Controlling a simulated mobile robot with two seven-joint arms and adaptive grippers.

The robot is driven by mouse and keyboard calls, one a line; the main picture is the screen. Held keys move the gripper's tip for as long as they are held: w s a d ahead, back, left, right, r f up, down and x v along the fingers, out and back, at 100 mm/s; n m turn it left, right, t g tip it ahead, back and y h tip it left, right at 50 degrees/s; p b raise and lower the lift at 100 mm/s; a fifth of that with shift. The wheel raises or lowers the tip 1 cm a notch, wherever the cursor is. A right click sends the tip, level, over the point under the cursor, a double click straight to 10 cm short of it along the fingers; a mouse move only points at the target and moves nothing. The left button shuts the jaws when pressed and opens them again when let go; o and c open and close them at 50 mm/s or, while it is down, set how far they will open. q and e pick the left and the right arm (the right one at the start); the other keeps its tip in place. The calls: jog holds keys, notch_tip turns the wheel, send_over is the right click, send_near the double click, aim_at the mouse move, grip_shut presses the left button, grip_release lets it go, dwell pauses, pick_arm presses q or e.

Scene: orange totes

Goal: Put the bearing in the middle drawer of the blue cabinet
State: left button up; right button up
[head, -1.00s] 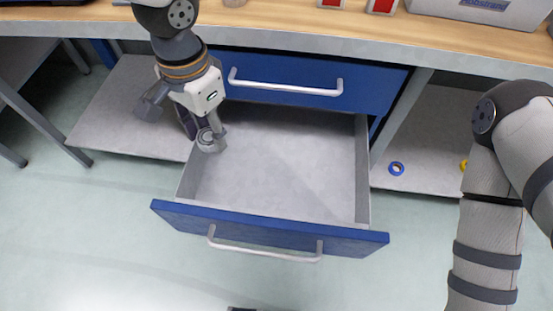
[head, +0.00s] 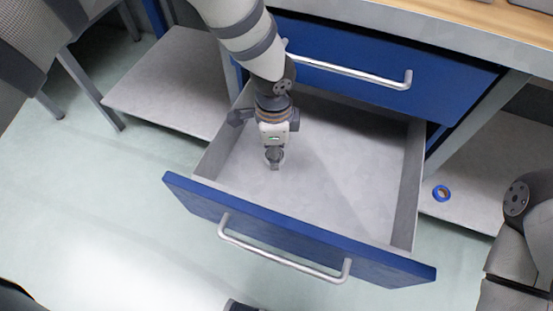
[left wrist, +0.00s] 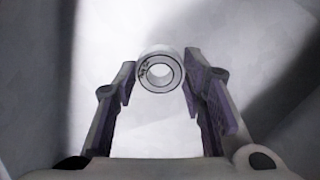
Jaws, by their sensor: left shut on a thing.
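The bearing is small there and partly hidden by the fingers. I cannot tell whether it touches the floor. The drawer has a blue front (head: 300,235) with a silver handle (head: 285,255).
Above the open drawer is a closed blue drawer (head: 440,85) with a silver handle. A wooden worktop (head: 460,15) runs above it. A blue tape roll (head: 441,193) lies on the shelf at right. The rest of the drawer floor is empty.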

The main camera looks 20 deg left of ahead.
pick_arm(q)
notch_tip(320, 180, down, 4)
jog(key=shift+f+b, duration=0.15)
jog(key=shift+b, duration=0.25)
jog(key=shift+f, duration=0.2)
jog(key=o, duration=1.2)
notch_tip(320, 180, up, 13)
jog(key=shift+f+p, duration=0.2)
jog(key=shift+p, duration=0.95)
